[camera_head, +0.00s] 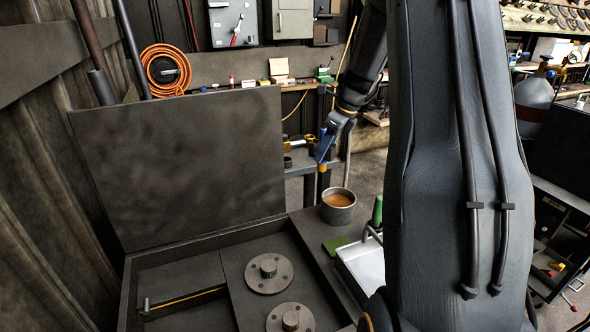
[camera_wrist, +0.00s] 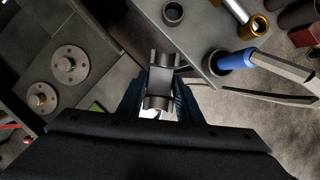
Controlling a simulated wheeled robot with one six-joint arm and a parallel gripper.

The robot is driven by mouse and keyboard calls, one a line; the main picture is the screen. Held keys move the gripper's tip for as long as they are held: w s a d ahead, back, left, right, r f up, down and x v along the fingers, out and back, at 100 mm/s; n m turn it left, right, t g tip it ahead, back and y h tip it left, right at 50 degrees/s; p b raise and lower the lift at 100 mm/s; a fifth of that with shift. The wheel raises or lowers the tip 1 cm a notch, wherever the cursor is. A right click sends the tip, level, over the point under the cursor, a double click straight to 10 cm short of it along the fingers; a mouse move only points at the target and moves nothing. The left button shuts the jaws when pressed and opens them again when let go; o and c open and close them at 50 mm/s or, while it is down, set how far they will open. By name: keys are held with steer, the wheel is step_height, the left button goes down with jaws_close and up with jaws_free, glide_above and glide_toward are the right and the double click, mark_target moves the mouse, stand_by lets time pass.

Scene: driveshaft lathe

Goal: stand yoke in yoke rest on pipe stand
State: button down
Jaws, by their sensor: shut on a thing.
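In the wrist view my gripper (camera_wrist: 158,94) is shut on the yoke (camera_wrist: 162,60), a grey metal piece with two prongs at its far end. The yoke sits between the dark blue fingers, seen beyond the edge of a grey bench (camera_wrist: 205,28). A short open grey ring (camera_wrist: 173,14) stands on that bench, ahead of the yoke and apart from it. I cannot tell for sure whether this ring is the yoke rest. The pipe stand is not clearly identifiable.
A blue handle (camera_wrist: 232,60) and a brass tube (camera_wrist: 258,26) are right of the yoke in the wrist view. An open chest (camera_head: 208,245) with flanged discs (camera_head: 269,273) is at lower left in the head view. A cup of brown contents (camera_head: 338,205) stands beside it.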

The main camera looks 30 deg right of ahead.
steer(key=w+a+r+m+t+h, duration=0.1)
steer(key=w+a+r, duration=0.25)
steer(key=w, duration=0.25)
steer(key=w+a+r+m, duration=0.2)
steer(key=w+a+r, duration=0.15)
steer(key=w, duration=0.25)
steer(key=f+p, duration=0.1)
steer(key=f, duration=0.2)
steer(key=f+p, duration=0.1)
steer(key=f, duration=0.2)
steer(key=f+p, duration=0.1)
steer(key=f, duration=0.3)
steer(key=shift+w+a, duration=0.1)
steer(key=shift+w, duration=0.2)
steer(key=shift+f, duration=0.15)
steer(key=c, duration=1.3)
jaws_free()
steer(key=shift+f, duration=0.1)
steer(key=shift+o, duration=0.2)
steer(key=shift+s+r, duration=0.1)
steer(key=shift+r, duration=0.3)
steer(key=b+v, duration=0.3)
steer(key=v, duration=0.8)
steer(key=shift+r, duration=0.3)
